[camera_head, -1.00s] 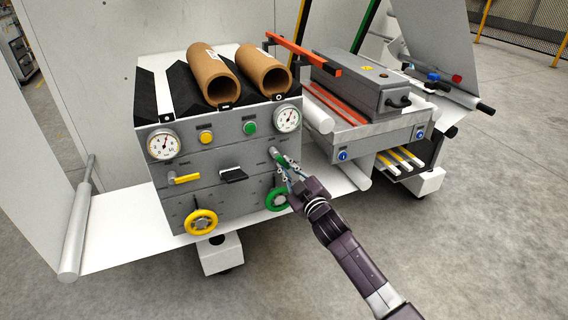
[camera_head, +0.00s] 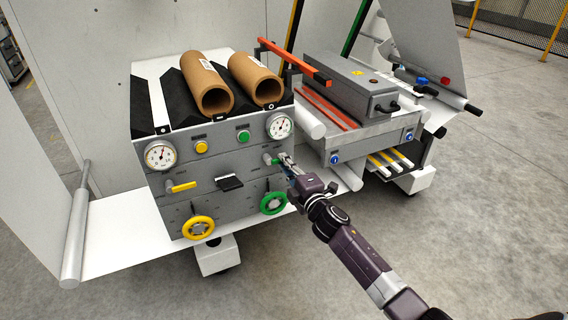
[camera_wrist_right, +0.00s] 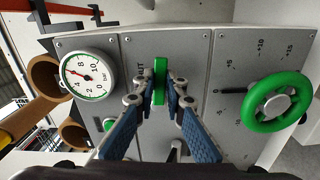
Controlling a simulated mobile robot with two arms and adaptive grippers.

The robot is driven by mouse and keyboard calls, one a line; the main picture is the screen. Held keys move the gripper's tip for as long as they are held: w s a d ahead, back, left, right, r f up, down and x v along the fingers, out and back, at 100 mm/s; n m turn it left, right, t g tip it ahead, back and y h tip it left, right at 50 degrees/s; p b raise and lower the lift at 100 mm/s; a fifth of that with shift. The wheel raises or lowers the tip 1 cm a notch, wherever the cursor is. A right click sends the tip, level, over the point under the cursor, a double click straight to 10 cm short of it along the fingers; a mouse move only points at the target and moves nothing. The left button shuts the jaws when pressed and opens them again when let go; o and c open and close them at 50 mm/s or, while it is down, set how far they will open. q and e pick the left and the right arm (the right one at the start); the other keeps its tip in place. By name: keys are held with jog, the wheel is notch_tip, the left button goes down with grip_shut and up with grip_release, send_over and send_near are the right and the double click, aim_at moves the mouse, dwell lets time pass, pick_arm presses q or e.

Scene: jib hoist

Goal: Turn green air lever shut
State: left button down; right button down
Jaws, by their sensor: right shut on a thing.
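In the right wrist view the lever (camera_wrist_right: 161,80) stands upright between the fingertips. My right gripper (camera_head: 285,161) reaches it from the lower right and is shut on it; in the wrist view the gripper (camera_wrist_right: 161,88) has a fingertip on each side of the lever. Part of the lettering beside it is covered. My left gripper is not in view.
Cardboard tubes (camera_head: 212,95) lie on top. A grey machine (camera_head: 350,88) stands right. Floor at right is clear.

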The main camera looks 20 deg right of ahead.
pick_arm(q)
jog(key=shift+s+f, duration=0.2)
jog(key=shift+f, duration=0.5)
pick_arm(e)
jog(key=shift+r+n, duration=0.15)
jog(key=shift+n, duration=0.55)
jog(key=c, duration=2)
grip_release()
jog(key=shift+o, duration=0.2)
jog(key=s, duration=1.2)
jog(key=shift+d, duration=0.2)
